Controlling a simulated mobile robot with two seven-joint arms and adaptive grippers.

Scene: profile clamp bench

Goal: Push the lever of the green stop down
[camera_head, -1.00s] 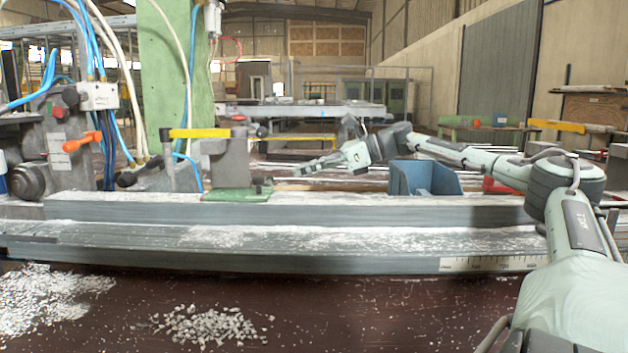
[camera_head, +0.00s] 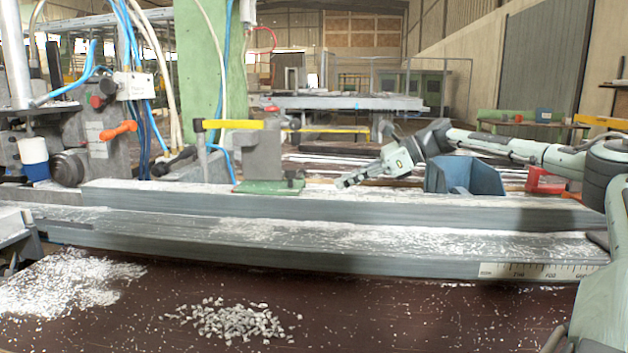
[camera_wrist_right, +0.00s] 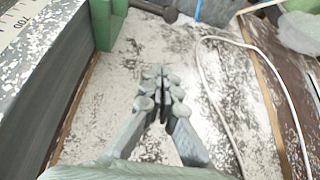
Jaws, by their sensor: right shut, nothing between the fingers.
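The green stop has a flat green base (camera_head: 268,187) on the rear grey rail, with a grey body above it. Its yellow lever (camera_head: 235,124) extends to the left from the top of the body and looks about level. My right gripper (camera_head: 345,181) is to the right of the stop, apart from it and below lever height, with its fingers pointing left. In the right wrist view its fingertips (camera_wrist_right: 159,73) are together and hold nothing. A green part (camera_wrist_right: 104,22) shows at the top left there. My left gripper does not show.
A blue bin (camera_head: 465,177) stands behind the rail, right of my right gripper, with a red object (camera_head: 545,181) beyond it. Left of the stop are a clamp with an orange handle (camera_head: 118,131) and hoses. Pale chips (camera_head: 232,320) lie on the front surface.

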